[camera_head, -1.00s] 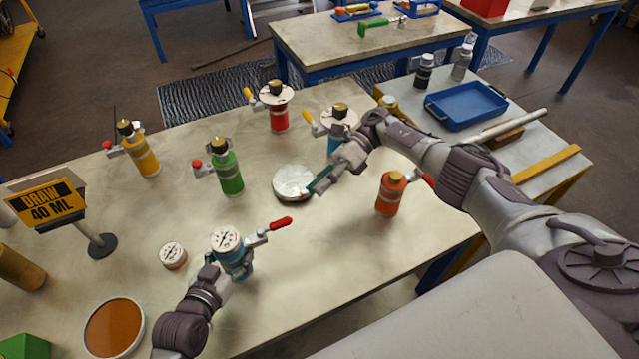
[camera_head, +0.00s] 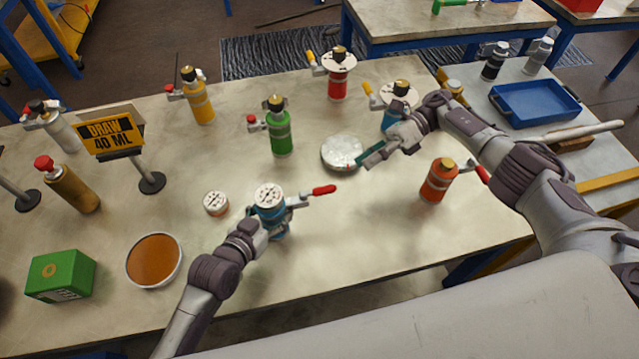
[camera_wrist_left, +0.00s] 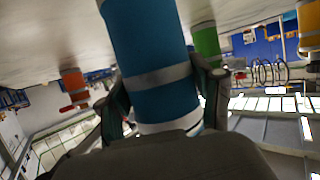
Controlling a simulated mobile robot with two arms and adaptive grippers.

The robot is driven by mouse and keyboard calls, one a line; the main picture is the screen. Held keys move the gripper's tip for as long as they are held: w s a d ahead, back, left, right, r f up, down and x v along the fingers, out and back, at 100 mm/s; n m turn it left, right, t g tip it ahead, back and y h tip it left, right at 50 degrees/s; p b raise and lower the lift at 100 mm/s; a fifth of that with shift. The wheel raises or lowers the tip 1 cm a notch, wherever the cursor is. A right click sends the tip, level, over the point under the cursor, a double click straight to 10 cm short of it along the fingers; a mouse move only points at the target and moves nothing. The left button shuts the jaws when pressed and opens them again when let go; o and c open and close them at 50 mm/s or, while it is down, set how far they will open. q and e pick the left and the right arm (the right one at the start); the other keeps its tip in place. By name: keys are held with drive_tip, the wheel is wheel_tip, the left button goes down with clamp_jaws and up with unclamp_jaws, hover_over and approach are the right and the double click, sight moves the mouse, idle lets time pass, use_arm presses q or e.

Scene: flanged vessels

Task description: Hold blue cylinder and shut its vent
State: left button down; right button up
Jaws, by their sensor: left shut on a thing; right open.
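A blue cylinder (camera_head: 280,227) with a white gauge-like top stands upright on the near part of the bench. A side valve with a red lever (camera_head: 322,190) sticks out from its top to the right. My left gripper (camera_head: 266,232) is shut on this cylinder and hides part of its body. In the left wrist view the blue body (camera_wrist_left: 150,50) with a grey band sits between both fingers. My right gripper (camera_head: 370,156) is open and empty, beside a round pale disc and apart from the red lever. Another blue cylinder (camera_head: 388,119) with a yellow lever stands behind it.
Green (camera_head: 280,135), yellow (camera_head: 201,105), red (camera_head: 338,88) and orange (camera_head: 437,184) cylinders stand around. A pale disc (camera_head: 343,152), small gauge (camera_head: 216,203), brown dish (camera_head: 154,261), green box (camera_head: 60,276) and sign (camera_head: 109,134) occupy the bench. Its front middle is clear.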

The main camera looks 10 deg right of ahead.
use_arm(q)
drive_tip(key=shift+r, duration=0.1)
idle(0.4)
drive_tip(key=shift+c, duration=0.5)
unclamp_jaws()
drive_tip(key=shift+s+a+r, duration=0.1)
drive_tip(key=shift+s+a, duration=0.2)
drive_tip(key=shift+s, duration=0.1)
drive_tip(key=v, duration=1.1)
